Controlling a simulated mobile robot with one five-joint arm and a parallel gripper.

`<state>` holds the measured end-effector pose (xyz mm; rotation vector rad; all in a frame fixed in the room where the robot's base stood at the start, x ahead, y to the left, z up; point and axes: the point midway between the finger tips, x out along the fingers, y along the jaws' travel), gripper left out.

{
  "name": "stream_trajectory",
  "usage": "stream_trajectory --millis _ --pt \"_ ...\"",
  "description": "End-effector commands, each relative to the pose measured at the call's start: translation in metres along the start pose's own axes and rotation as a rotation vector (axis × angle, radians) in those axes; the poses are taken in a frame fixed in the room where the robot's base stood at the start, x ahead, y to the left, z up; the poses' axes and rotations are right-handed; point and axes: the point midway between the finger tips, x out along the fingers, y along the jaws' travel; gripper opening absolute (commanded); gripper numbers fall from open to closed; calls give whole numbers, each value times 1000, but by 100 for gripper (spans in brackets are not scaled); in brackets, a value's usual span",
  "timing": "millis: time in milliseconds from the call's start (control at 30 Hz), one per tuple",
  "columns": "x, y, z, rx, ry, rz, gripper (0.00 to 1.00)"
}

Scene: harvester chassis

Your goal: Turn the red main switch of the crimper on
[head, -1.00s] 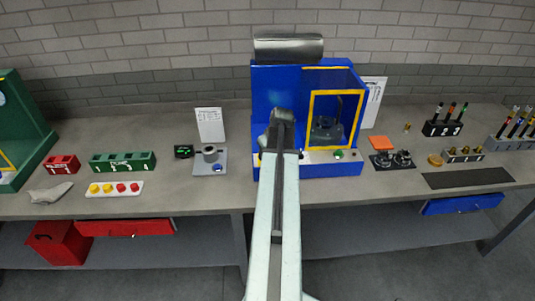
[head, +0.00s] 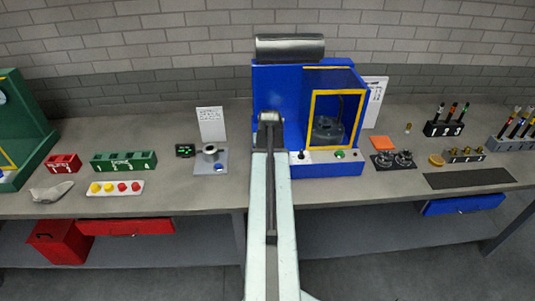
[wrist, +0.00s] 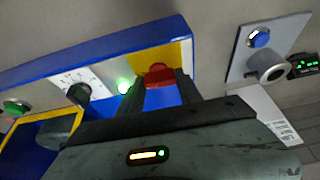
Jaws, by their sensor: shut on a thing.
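The blue machine (head: 345,168), taken as the crimper, stands mid-bench in the head view. Its front panel also shows in the wrist view (wrist: 100,52). The red main switch (wrist: 159,75) sits on a yellow plate (wrist: 178,58) on this panel. My gripper (wrist: 162,86) is shut on the red switch, with a dark finger on each side of it. The fingers hide part of the switch, so its exact turn angle cannot be told. A green lamp (wrist: 125,86) beside it is lit. In the head view my arm hides the switch and the gripper.
Along the panel are a black selector knob (wrist: 79,93) on a white label and a green button (wrist: 15,107). A grey fixture with a blue button (wrist: 259,39) stands close beside the machine. A small green-lit display (head: 185,151) and a yellow-framed window (head: 338,118) are near.

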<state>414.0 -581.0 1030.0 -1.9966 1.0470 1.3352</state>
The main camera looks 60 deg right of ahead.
Motion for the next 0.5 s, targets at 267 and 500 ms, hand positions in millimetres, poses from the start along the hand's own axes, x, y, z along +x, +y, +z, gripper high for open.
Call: stream_trajectory --millis 267,500 --pt "0 2 0 2 0 4 1" --pt "0 1 0 1 0 2 64"
